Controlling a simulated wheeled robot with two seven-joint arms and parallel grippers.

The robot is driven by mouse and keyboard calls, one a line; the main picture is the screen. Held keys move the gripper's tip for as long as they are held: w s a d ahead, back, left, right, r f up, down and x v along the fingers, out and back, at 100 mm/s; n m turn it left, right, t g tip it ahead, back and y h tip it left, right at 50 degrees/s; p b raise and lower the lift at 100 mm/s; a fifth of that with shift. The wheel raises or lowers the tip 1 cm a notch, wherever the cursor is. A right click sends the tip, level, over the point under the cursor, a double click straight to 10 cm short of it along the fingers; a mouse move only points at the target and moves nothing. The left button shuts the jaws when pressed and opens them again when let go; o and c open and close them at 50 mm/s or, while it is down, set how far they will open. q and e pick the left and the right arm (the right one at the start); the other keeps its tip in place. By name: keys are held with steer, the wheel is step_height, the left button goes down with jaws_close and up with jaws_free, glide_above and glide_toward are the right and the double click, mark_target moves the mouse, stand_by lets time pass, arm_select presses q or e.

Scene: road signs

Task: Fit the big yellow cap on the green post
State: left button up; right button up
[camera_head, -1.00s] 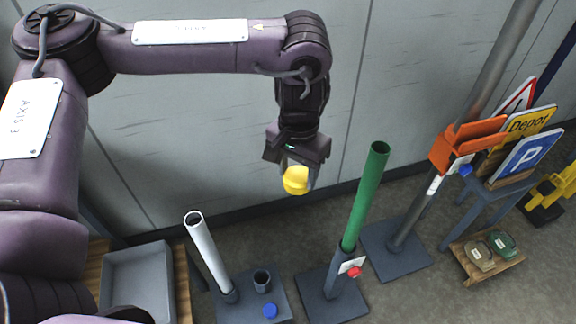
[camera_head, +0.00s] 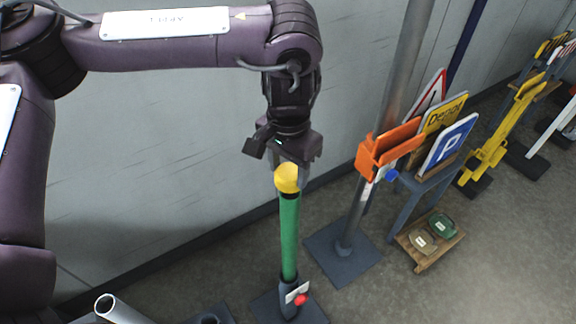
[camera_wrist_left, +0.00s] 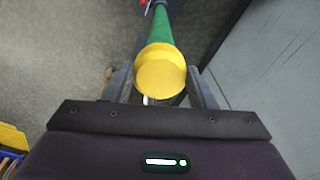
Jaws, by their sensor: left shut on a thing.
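The big yellow cap (camera_head: 287,177) is at the top end of the green post (camera_head: 289,235) in the head view. A dark band shows between the cap and the green part of the post. My left gripper (camera_head: 289,168) is shut on the cap from above. In the left wrist view the cap (camera_wrist_left: 161,75) sits between the two fingers, in line with the green post (camera_wrist_left: 160,28) behind it. I cannot tell whether the cap is fully seated. The post stands upright in a dark base with a red knob (camera_head: 300,299). My right gripper is not in view.
A grey pole (camera_head: 375,150) with an orange holder (camera_head: 388,152) stands right of the post. Signs, including a blue P sign (camera_head: 450,143), stand on a rack beside it. A white tube (camera_head: 118,309) is at lower left. A wall is behind.

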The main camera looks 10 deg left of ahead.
mark_target(289, 171)
arm_select(q)
steer(key=shift+w+f+b, duration=0.1)
steer(key=shift+f+b, duration=0.25)
steer(key=shift+f, duration=0.25)
steer(key=shift+w+f+b, duration=0.2)
steer(key=shift+f+b, duration=0.8)
steer(key=shift+b, duration=0.15)
steer(key=shift+s+f+b, duration=0.15)
steer(key=shift+f+b, duration=0.5)
steer(key=shift+b, duration=0.1)
steer(key=shift+f+b, duration=0.4)
steer(key=shift+f, duration=0.45)
steer(key=shift+f, duration=0.25)
steer(key=o, duration=1)
